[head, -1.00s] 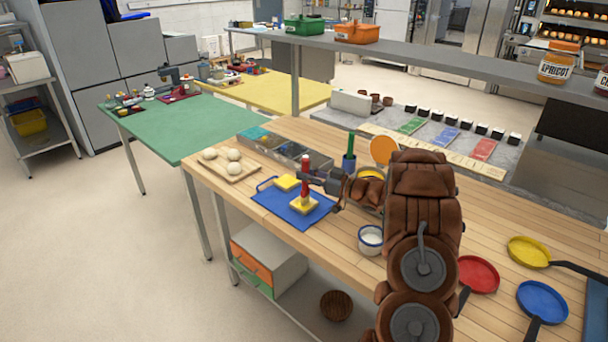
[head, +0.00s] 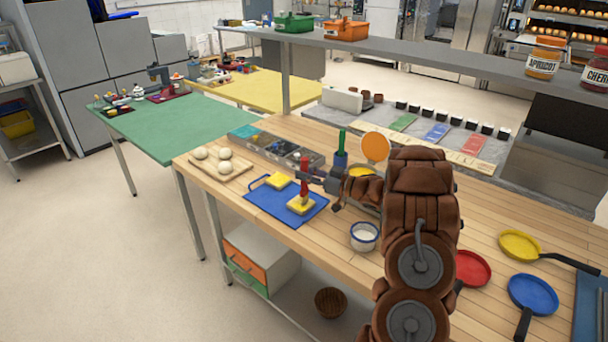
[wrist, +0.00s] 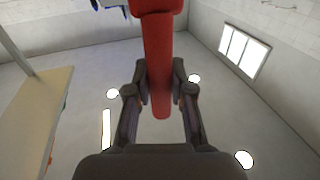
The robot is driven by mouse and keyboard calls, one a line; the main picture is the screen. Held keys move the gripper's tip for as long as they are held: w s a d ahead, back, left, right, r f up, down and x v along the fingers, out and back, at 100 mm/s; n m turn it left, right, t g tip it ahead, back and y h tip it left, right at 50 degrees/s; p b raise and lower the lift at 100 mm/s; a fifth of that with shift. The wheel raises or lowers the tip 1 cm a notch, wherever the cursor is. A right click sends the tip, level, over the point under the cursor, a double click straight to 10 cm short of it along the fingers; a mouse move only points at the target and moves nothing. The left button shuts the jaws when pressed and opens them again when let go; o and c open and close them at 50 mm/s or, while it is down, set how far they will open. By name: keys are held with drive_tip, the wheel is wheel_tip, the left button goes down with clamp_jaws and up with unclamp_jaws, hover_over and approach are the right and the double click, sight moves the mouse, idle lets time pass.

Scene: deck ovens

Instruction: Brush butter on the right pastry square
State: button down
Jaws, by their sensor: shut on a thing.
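My gripper (head: 305,176) is shut on a red-handled brush (wrist: 158,65). The brush (head: 304,188) is upright, with its lower end at the right pastry square (head: 294,209). I cannot tell whether the bristles touch it. The right square is pale yellow and lies on a blue mat (head: 262,203). The left pastry square (head: 278,180) lies on the same mat, farther back and left. A white bowl with a blue rim (head: 364,237) holds pale stuff, to the right of the mat. In the wrist view the red handle stands between both fingers, and the bristles are out of sight.
A board (head: 232,173) with dough balls stands left of the mat. Yellow (head: 520,245), red (head: 472,268) and blue (head: 533,293) pans lie at the right. A shelf (head: 430,57) spans above.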

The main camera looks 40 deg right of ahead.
drive_tip(key=shift+w, duration=0.15)
drive_tip(key=x, duration=0.2)
drive_tip(key=d+p+x, duration=0.1)
drive_tip(key=x, duration=0.1)
drive_tip(key=shift+w+a+f, duration=0.1)
drive_tip(key=shift+w+a, duration=0.1)
drive_tip(key=shift+w, duration=0.4)
idle(0.4)
drive_tip(key=shift+w+d, duration=0.1)
drive_tip(key=shift+d, duration=0.6)
